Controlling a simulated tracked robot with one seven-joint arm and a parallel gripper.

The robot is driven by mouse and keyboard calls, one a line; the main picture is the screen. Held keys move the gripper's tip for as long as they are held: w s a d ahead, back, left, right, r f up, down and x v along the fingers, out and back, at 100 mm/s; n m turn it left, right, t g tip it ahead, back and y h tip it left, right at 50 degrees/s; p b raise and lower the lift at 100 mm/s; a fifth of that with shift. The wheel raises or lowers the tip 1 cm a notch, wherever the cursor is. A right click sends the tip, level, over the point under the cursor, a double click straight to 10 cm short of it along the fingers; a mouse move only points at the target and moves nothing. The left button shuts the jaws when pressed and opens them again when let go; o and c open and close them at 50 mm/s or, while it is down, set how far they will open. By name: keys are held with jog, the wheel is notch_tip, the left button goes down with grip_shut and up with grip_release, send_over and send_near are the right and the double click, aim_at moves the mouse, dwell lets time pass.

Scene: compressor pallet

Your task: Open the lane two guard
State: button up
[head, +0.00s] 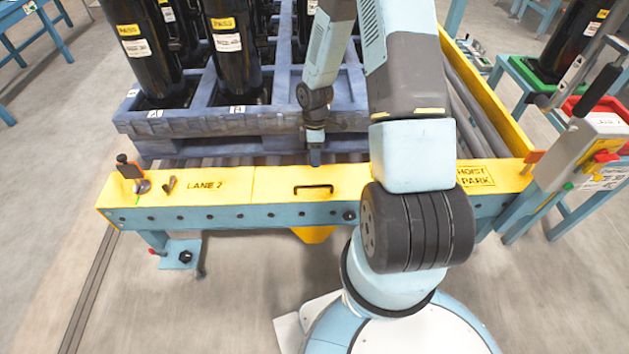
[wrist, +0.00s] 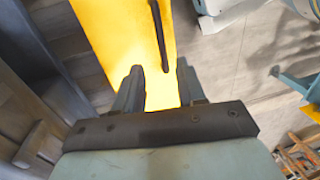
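The lane two guard is a long yellow cover (head: 225,187) marked "LANE 2" along the front of the roller conveyor, and it lies flat. A black bar handle (head: 313,187) is on its top, right of the lettering. My gripper (head: 315,160) points down near the guard's far edge, just behind the handle in the head view. In the wrist view the two fingers of my gripper (wrist: 160,88) are apart with nothing between them but the yellow guard (wrist: 120,35) below. The handle (wrist: 160,38) shows ahead of the fingertips, not between them.
Behind is a blue pallet (head: 215,122) with black cylinders. A yellow plate marked "HOIST PARK" (head: 475,176) and a grey control box (head: 600,135) are at right.

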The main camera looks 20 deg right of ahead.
send_over(316, 191)
notch_tip(316, 191, down, 10)
jog(key=shift+f, duration=0.25)
jog(key=shift+c, duration=0.2)
grip_shut()
dwell(0.3)
